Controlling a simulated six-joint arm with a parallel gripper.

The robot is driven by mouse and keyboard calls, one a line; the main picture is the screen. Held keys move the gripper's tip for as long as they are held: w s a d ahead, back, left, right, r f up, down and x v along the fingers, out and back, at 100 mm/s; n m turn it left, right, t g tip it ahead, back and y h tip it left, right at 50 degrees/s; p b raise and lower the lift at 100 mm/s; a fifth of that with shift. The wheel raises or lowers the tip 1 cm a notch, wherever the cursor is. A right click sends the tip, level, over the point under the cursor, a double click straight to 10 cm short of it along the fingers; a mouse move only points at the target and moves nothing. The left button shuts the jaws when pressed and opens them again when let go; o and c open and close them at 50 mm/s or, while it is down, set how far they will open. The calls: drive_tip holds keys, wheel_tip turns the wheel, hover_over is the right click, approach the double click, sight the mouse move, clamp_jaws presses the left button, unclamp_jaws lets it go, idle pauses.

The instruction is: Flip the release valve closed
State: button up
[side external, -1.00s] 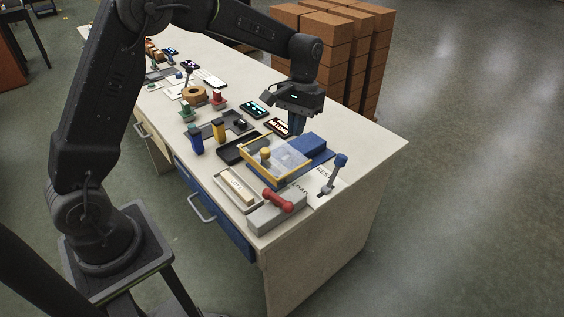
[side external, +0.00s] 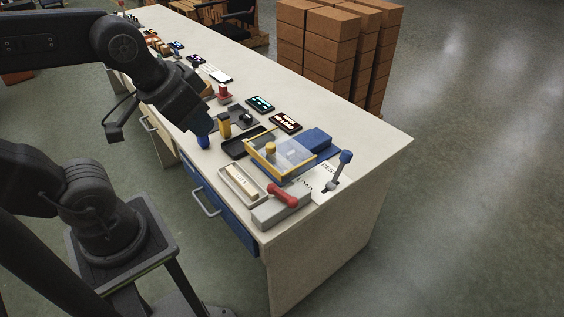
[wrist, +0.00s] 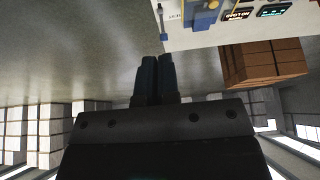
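No part is readably marked as the release valve, and I cannot tell which one it is. A red handle (side external: 283,195) lies across a grey block (side external: 275,212) at the table's near corner. A lever with a blue knob (side external: 345,157) stands tilted on a white plate lettered with "LOAD" and "RES…"; it also shows in the wrist view (wrist: 161,18). My gripper (wrist: 157,60) has its two dark blue fingers side by side with nothing between them.
A yellow-framed clear tray (side external: 262,163), a blue block (side external: 316,139), a cream bar in a grey tray (side external: 221,177) and lit displays (side external: 285,121) crowd the table. A yellow post (side external: 223,126) stands near my arm. The right table corner is clear.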

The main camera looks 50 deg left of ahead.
drive_tip(key=shift+o, duration=0.6)
drive_tip(key=shift+f, duration=0.1)
drive_tip(key=o, duration=0.6)
drive_tip(key=w+f+n+g, duration=0.1)
drive_tip(key=w+n, duration=0.2)
drive_tip(key=w+f+n+g, duration=0.1)
drive_tip(key=w+f+n, duration=0.1)
drive_tip(key=w+n, duration=0.1)
drive_tip(key=w+f+n, duration=0.1)
drive_tip(key=w+n, duration=0.2)
drive_tip(key=shift+w+a+f+g, duration=0.1)
drive_tip(key=shift+w+f+g, duration=0.05)
drive_tip(key=shift+g, duration=0.25)
drive_tip(key=n+g, duration=0.3)
drive_tip(key=n, duration=0.8)
hover_over(282, 193)
wheel_tip(282, 193, down, 13)
wheel_tip(282, 193, down, 13)
drive_tip(key=shift+r, duration=0.1)
clamp_jaws()
